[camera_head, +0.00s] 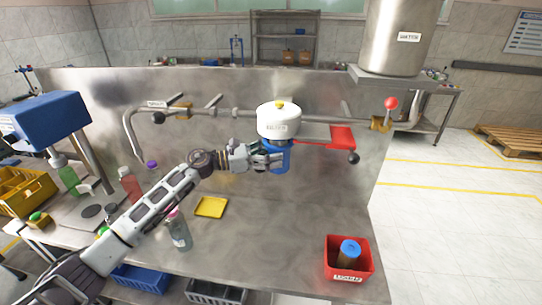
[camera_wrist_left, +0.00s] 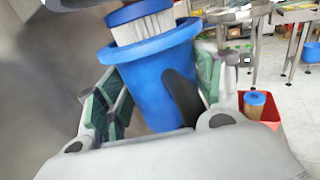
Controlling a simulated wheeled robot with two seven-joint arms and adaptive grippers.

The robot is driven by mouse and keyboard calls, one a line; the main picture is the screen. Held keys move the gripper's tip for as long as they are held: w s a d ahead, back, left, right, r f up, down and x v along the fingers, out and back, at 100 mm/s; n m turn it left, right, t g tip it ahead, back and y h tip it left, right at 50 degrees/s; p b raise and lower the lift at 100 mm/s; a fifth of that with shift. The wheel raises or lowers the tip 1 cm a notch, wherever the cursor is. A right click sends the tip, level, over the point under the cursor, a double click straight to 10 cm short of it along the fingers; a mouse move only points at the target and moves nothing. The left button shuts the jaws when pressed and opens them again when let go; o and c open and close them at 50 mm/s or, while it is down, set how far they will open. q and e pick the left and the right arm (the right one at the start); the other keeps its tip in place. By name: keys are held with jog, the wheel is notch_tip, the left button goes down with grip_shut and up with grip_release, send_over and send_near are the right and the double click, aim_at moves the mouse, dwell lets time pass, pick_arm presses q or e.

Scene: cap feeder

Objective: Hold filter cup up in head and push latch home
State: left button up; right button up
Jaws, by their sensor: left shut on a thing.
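The white filter head (camera_head: 279,124), with a yellow knob on top, is mounted at the pipe on the steel panel. My left gripper (camera_head: 272,160) is shut on the blue filter cup (camera_head: 281,155) just under the head. In the left wrist view the cup (camera_wrist_left: 155,80) stands between my left gripper's fingers (camera_wrist_left: 160,100). A white pleated cartridge with a blue end cap (camera_wrist_left: 145,27) rises out of the cup, close under the head. A red plate with a dark ball handle (camera_head: 343,138) sticks out right of the head; it may be the latch. My right gripper is not in view.
A red bin (camera_head: 349,273) holding a used-looking cartridge stands at the bench's front right. A red-knobbed valve (camera_head: 385,118) is at the pipe's right end. The bench between tray and bin is clear.

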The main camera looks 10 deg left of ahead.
aim_at(271, 142)
pick_arm(q)
jog(key=shift+r+p, duration=0.65)
jog(key=shift+r, duration=1.35)
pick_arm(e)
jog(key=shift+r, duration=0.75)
pick_arm(q)
jog(key=shift+r, duration=0.1)
